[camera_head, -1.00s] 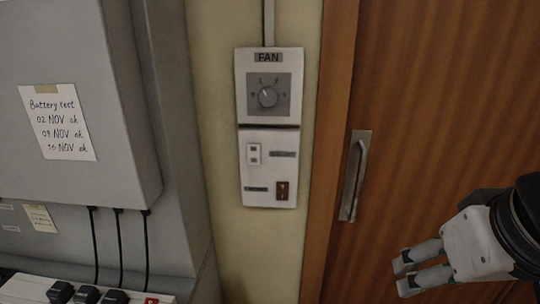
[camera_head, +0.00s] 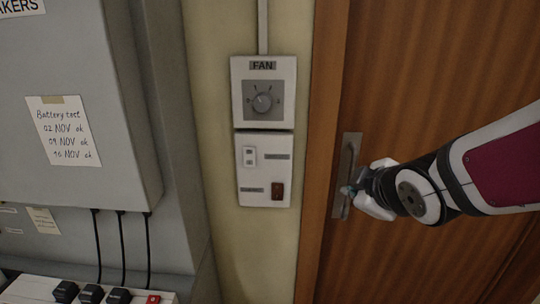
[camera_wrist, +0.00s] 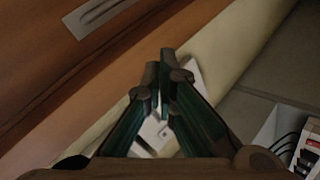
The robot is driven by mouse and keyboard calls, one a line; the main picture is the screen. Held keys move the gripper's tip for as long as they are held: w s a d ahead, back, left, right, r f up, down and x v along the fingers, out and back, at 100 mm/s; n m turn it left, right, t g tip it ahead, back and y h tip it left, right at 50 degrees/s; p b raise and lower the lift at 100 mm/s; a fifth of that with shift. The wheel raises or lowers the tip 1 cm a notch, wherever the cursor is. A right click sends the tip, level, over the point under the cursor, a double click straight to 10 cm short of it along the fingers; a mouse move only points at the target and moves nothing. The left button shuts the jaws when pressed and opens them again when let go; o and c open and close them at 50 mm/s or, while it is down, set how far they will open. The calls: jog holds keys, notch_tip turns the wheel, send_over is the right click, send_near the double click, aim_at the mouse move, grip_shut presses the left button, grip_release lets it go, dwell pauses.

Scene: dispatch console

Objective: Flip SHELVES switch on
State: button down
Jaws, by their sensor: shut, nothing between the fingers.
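A white switch plate (camera_head: 266,170) is on the cream wall between the grey cabinet and the wooden door. It carries a white switch (camera_head: 250,157) at upper left and a brown rocker (camera_head: 278,190) at lower right. Each has a small label, too blurred to read, so I cannot tell which one is SHELVES. My gripper (camera_head: 350,190) is in front of the door handle in the picture, right of the plate and apart from it. In the wrist view my gripper (camera_wrist: 159,70) is shut and empty, its fingers partly hiding a white plate (camera_wrist: 193,76) behind them.
A FAN dial panel (camera_head: 263,92) is just above the plate. The door handle (camera_head: 346,160) stands out right of the plate. The grey cabinet (camera_head: 85,50) juts out at left. A power strip (camera_head: 135,292) with black plugs and cables is below it. The wall below the plate is clear.

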aim_at(252, 168)
jog(key=a+n+t+y+p, duration=0.1)
jog(key=a+n+y+p, duration=0.1)
jog(key=a+n+y, duration=0.8)
jog(key=a+n, duration=0.2)
jog(key=a, duration=0.3)
jog(key=shift+w+f+n+t+y, duration=0.2)
jog(key=shift+w+n+t+y, duration=0.1)
jog(key=shift+w+n+y, duration=0.1)
jog(key=shift+w+d+b+x, duration=0.35)
jog(key=shift+b+x, duration=0.55)
jog(key=shift+x, duration=1.25)
jog(key=shift+w+d+b+x, duration=0.3)
jog(key=shift+b+x, duration=0.55)
jog(key=shift+x, duration=1.25)
jog(key=shift+w+d+b+x, duration=0.3)
jog(key=shift+b+x, duration=0.6)
jog(key=shift+x, duration=1.25)
jog(key=shift+d+f, duration=0.1)
jog(key=shift+f, duration=0.05)
